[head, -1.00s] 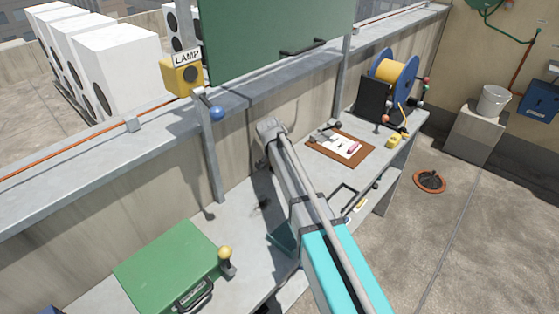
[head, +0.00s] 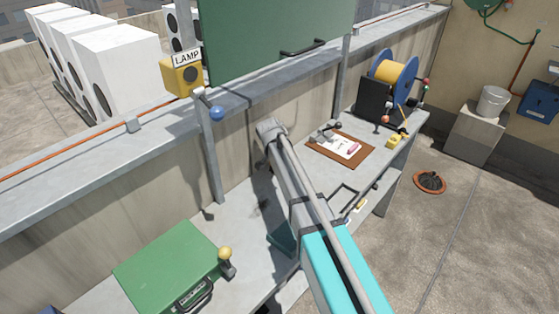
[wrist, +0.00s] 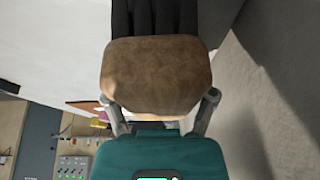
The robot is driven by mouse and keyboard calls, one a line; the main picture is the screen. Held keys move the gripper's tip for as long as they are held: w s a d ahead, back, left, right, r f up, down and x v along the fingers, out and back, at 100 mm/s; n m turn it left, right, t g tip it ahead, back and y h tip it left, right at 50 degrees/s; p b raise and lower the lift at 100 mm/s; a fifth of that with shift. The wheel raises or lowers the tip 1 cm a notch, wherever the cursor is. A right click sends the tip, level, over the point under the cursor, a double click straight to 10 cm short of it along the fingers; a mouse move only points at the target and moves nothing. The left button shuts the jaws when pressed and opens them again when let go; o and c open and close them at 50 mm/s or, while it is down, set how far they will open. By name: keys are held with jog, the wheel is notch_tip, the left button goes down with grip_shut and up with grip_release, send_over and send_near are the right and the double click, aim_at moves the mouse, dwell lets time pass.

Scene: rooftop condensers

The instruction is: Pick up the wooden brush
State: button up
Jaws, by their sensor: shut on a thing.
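The wooden brush (wrist: 157,76) fills the upper middle of the wrist view, with a brown wooden block and dark bristles (wrist: 158,20) pointing up and away. My gripper (wrist: 158,102) is shut on the wooden block, with a grey finger at each side of it and the teal palm below. The fingertips are partly hidden by the block. In the head view my arm covers the brush, and only a teal part, likely of my gripper, shows beside the arm.
A grey workbench (head: 232,212) runs along the parapet, carrying a green case (head: 172,268), a yellow-knobbed lever (head: 226,260), a brown clipboard (head: 323,150) and a cable reel (head: 392,72). A yellow lamp box (head: 182,78) stands above. Open floor lies to the right.

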jog(key=shift+r, duration=0.15)
notch_tip(320, 180, up, 2)
jog(key=shift+r+p, duration=0.1)
jog(key=shift+p, duration=1.15)
jog(key=shift+r+p, duration=0.85)
jog(key=shift+p, duration=0.05)
jog(key=s+d+r+p, duration=0.1)
jog(key=s+r+p, duration=0.2)
jog(key=s, duration=0.1)
jog(key=s+d+r+p, duration=0.1)
jog(key=s+r+p, duration=0.2)
jog(key=s, duration=0.2)
jog(key=s+d+r+p, duration=0.2)
jog(key=s+r+p, duration=0.1)
jog(key=s, duration=0.1)
jog(key=shift+s+r, duration=0.15)
jog(key=shift+s, duration=0.1)
jog(key=shift+a, duration=0.1)
jog(key=o, duration=0.5)
jog(key=shift+c, duration=1.7)
